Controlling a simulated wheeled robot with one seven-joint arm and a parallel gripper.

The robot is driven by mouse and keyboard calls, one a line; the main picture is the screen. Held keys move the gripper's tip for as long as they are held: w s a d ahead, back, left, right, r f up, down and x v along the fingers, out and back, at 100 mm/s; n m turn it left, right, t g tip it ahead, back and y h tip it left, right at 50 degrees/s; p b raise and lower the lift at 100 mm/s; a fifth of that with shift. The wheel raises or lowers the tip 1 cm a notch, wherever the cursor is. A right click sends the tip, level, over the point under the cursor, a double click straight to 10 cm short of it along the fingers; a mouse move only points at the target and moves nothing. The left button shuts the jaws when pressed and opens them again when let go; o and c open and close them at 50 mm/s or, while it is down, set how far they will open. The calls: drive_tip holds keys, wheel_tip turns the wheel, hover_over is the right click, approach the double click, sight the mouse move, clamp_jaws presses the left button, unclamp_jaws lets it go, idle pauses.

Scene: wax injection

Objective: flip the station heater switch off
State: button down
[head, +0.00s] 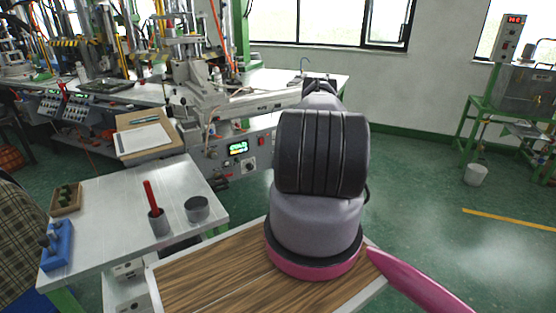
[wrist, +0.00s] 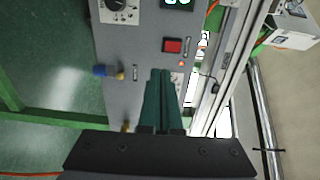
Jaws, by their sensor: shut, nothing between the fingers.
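The station's grey control panel (head: 224,158) is on the front of the machine in the head view. A red rocker switch (wrist: 172,46) sits on it in the wrist view, beside a lit green display (wrist: 177,3); the switch also shows in the head view (head: 262,140). My gripper (wrist: 162,72) has its dark green fingers shut together and empty. The fingertips appear just below the switch in the wrist view, pointing at the panel. I cannot tell whether they touch it or which way the rocker is set. My arm hides the gripper in the head view.
A black dial (wrist: 120,10) and a blue-capped fitting (wrist: 103,71) are on the panel near the fingers. In the head view, a white table (head: 110,205) with a cup (head: 197,209) and a red-handled tool (head: 151,197) stands left. Open green floor lies right.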

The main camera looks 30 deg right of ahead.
sight(262, 144)
drive_tip(key=shift+r, duration=0.1)
wheel_tip(262, 144, up, 4)
drive_tip(key=shift+f+g, duration=0.15)
drive_tip(key=shift+g, duration=0.55)
drive_tip(key=w, duration=0.4)
drive_tip(key=w+f, duration=0.1)
drive_tip(key=w, duration=0.4)
drive_tip(key=w+f, duration=0.1)
drive_tip(key=w, duration=0.4)
drive_tip(key=shift+d+f, duration=0.1)
drive_tip(key=shift+d, duration=0.05)
